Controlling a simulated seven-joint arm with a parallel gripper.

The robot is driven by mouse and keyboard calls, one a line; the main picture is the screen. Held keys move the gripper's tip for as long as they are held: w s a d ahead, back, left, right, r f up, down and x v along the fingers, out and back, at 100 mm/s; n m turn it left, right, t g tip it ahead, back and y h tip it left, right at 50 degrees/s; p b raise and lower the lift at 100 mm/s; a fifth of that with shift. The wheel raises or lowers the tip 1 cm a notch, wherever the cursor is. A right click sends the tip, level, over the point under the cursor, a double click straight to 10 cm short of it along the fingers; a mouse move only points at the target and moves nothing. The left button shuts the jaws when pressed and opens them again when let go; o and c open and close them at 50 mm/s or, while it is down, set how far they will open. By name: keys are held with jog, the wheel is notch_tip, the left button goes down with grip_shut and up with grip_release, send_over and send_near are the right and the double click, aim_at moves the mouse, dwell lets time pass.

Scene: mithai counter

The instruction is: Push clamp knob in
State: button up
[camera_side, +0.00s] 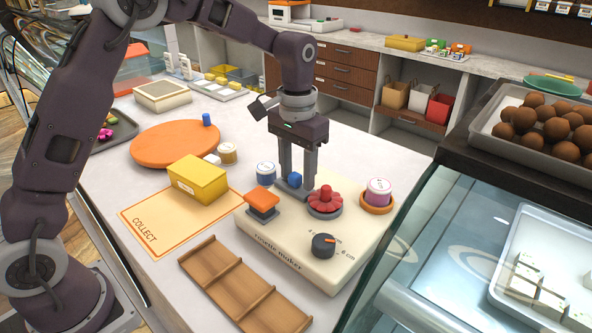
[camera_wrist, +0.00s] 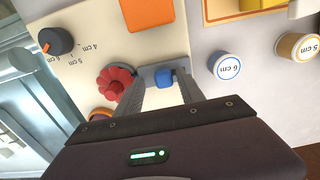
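The cream rosette maker (camera_side: 262,242) stands on the counter. On it are a small blue knob (camera_side: 295,179) on a grey plate, a red fluted knob (camera_side: 325,199) and a black dial (camera_side: 323,245). Which one is the clamp knob is not labelled. My gripper (camera_side: 294,187) points down at the blue knob, its fingers apart, one on either side. In the wrist view, the blue knob (camera_wrist: 165,78) shows between the fingertips, with the red knob (camera_wrist: 115,82) just left of them. Whether the fingers touch the blue knob cannot be told.
An orange block (camera_side: 262,200) sits on the maker's left side. A yellow box (camera_side: 198,180) lies on the collect mat (camera_side: 150,228). A wooden tray (camera_side: 240,285) lies in front.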

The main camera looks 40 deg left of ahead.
aim_at(297, 175)
notch_tip(297, 175, up, 7)
jog(key=shift+r, duration=0.1)
dwell(0.3)
jog(key=s+a+r+t, duration=0.1)
jog(key=s+r+t, duration=0.1)
jog(key=s+r, duration=0.5)
jog(key=s+f+t, duration=0.1)
jog(key=s, duration=1)
jog(key=s+a+f+t, duration=0.1)
jog(key=s+f+t, duration=0.1)
jog(key=s, duration=0.9)
jog(key=shift+a+f+t, duration=0.15)
jog(key=shift+a+t, duration=0.15)
